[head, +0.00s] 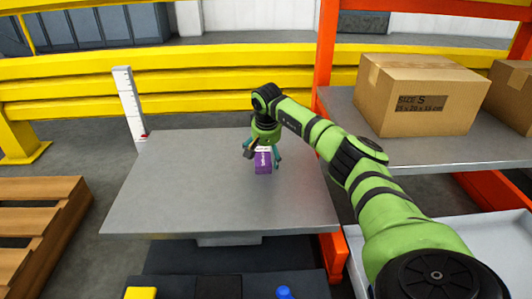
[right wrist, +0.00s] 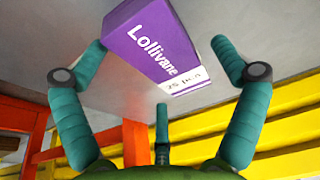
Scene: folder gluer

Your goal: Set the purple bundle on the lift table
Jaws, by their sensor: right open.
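The purple bundle (head: 263,168), a small box with a white label, stands on the grey lift table (head: 180,185), a little right of its middle. In the right wrist view the bundle (right wrist: 150,42) shows "Lollivane" lettering and appears to rest on the grey tabletop. My right gripper (head: 263,157) is over the bundle with its fingers spread on both sides. In the right wrist view the gripper (right wrist: 160,50) is open. Its left fingertip is close to the bundle; I cannot tell if it touches. A gap shows at the right fingertip. My left gripper is out of view.
A cardboard box (head: 420,95) stands on a grey shelf (head: 450,150) with orange posts at the right. A white ruler-like post (head: 130,105) stands at the table's far left corner. Wooden pallets (head: 38,225) lie left. Yellow rails run behind. The rest of the tabletop is clear.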

